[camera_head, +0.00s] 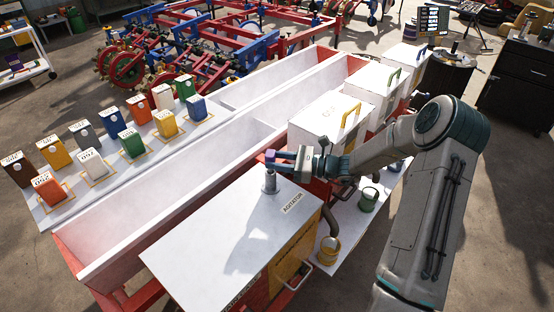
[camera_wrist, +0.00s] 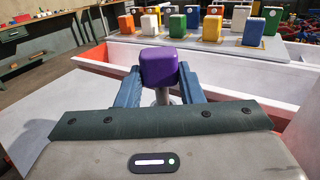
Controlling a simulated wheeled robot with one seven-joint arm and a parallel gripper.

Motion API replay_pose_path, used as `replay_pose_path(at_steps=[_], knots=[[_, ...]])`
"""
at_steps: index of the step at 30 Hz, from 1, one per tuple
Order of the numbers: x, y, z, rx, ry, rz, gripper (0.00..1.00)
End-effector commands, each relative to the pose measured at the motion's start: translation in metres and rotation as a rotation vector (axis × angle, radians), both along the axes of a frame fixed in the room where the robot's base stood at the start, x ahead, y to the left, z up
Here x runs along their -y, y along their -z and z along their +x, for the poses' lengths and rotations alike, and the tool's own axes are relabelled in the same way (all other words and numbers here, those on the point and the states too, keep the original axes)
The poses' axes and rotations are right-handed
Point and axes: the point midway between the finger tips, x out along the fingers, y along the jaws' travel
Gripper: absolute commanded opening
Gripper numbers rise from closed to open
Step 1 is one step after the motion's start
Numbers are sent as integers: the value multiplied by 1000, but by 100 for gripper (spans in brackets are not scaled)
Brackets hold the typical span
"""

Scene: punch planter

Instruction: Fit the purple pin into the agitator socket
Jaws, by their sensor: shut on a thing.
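The purple pin (camera_head: 270,155) is between the blue fingers of my gripper (camera_head: 284,160), which are shut on it. In the wrist view the pin's purple block-shaped head (camera_wrist: 158,67) shows between the two fingers (camera_wrist: 157,90). The grey agitator socket (camera_head: 269,181) stands upright on the white top of the box labelled AGITATOR (camera_head: 215,235). The pin's head is directly above the socket in the head view. A grey upright piece shows below the head in the wrist view; whether the pin's lower end is inside the socket I cannot tell.
A long white trough with red ends (camera_head: 150,215) runs behind the box. Several coloured numbered blocks stand on a white shelf (camera_head: 60,215) beyond it. The white top around the socket is clear.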

Motion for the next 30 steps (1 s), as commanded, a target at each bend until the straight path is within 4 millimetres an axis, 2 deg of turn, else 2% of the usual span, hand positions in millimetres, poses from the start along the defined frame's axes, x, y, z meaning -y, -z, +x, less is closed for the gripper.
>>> replay_pose_path(at_steps=[30], knots=[[0,26,0,0,0,0,9]])
